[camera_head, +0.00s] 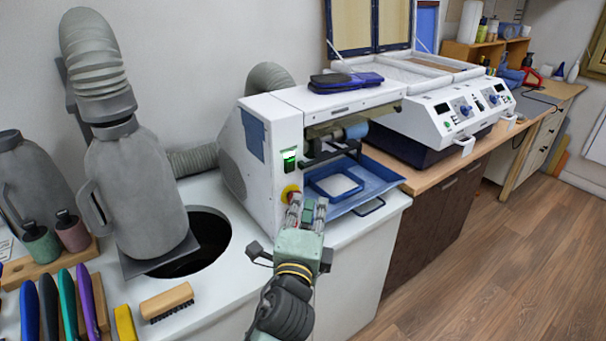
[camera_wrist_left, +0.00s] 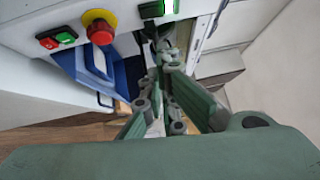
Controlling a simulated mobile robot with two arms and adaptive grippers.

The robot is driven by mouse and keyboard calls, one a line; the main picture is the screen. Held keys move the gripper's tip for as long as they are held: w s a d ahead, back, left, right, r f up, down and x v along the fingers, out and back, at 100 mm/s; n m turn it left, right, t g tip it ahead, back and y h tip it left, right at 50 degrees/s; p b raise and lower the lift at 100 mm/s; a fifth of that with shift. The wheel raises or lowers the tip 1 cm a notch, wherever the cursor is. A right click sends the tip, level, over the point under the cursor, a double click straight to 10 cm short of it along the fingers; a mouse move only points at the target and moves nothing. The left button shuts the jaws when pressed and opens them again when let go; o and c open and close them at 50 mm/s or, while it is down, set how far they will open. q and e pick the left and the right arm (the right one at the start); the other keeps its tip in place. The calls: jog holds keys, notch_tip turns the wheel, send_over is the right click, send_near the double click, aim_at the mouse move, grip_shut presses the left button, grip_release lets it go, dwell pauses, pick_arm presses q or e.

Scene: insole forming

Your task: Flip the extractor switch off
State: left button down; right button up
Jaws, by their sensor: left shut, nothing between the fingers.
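A switch with a lit green face (camera_head: 289,160) is on the white front panel of the grinding machine (camera_head: 272,125). I take it to be the extractor switch. A lit green face also shows at the top edge of the left wrist view (camera_wrist_left: 168,6), partly cut off. My left gripper (camera_head: 308,208) is in front of the panel, below the lit switch. It is shut and empty. In the left wrist view its fingers (camera_wrist_left: 166,52) reach up toward the lit face; contact cannot be told. My right gripper is not in view.
A red knob on a yellow base (camera_wrist_left: 100,26) sits near the fingers, with red and green buttons (camera_wrist_left: 57,38) beside it. A blue tray (camera_head: 375,180) lies to the right of the gripper. A grey hose and bottle-shaped body (camera_head: 135,190) stand at left.

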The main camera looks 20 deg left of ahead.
aim_at(291, 166)
pick_arm(q)
jog(key=shift+w+a+r+p, duration=0.15)
jog(key=shift+w+a+p, duration=0.45)
jog(key=shift+w, duration=0.95)
jog(key=shift+w+a+r+p, duration=0.2)
jog(key=shift+w+a+p, duration=0.4)
jog(key=shift+w, duration=0.9)
jog(key=shift+w+a+r+p, duration=0.15)
jog(key=shift+w+a+p, duration=0.2)
jog(key=shift+w+a, duration=0.85)
jog(key=shift+w+d, duration=0.35)
jog(key=shift+d, duration=0.1)
jog(key=shift+w+a+r+p, duration=0.15)
jog(key=shift+a+r+p, duration=0.15)
